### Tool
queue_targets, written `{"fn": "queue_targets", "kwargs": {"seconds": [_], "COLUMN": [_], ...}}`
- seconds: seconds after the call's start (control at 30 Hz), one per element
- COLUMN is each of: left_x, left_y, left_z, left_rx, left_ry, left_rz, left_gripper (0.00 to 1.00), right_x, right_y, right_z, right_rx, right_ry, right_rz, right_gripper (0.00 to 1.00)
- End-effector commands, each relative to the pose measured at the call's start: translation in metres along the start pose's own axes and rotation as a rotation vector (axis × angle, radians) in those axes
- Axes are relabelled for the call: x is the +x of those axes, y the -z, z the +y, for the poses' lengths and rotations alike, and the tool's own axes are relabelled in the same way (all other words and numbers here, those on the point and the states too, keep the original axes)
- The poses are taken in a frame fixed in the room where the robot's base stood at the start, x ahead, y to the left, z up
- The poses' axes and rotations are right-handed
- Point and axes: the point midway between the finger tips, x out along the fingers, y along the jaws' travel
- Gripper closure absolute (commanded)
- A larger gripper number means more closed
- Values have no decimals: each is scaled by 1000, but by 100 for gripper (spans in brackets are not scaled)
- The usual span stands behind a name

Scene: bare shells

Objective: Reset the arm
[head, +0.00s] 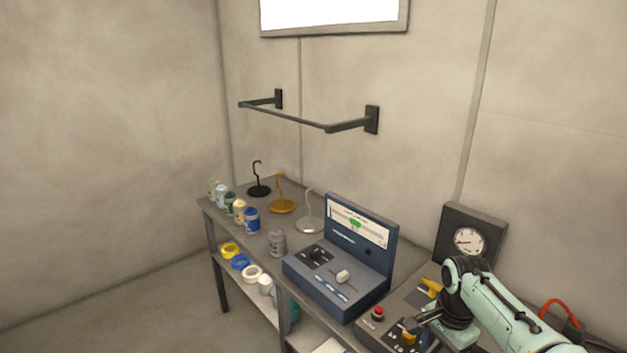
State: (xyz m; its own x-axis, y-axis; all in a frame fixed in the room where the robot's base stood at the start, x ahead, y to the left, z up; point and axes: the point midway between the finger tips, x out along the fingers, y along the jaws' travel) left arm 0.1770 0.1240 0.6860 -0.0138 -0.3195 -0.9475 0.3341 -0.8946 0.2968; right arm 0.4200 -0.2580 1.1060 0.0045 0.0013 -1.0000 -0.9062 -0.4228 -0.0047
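My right arm, mint green with dark joints, comes in from the lower right. Its gripper (422,319) is low over a grey control box (398,303), close to an orange-yellow knob or lever (408,331). I cannot tell whether the fingers touch it or how far apart they are. A red button (377,313) is just left of the gripper, and a yellow handle (432,287) is behind it. My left gripper is not in view.
A blue console (345,262) with a slider and lit scale stands left of the control box. A dial gauge (468,241) stands behind. A wall rail (290,118) hangs above.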

Motion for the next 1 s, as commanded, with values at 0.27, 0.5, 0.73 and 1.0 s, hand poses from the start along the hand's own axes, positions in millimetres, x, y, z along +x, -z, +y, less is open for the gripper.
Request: {"fn": "queue_targets", "kwargs": {"seconds": [0.27,0.5,0.73,1.0], "left_x": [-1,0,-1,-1], "left_y": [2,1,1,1], "left_z": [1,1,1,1], "left_rx": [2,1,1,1], "left_ry": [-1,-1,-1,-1], "left_rz": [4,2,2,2], "left_gripper": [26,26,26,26], "right_x": [195,344,412,418], "right_y": [-38,-110,-193,-225], "right_z": [-10,50,133,165], "right_rx": [-340,-576,-727,-788], "right_ry": [19,104,197,235], "right_rz": [-102,-206,-250,-238], "right_gripper": [35,35,35,35]}}
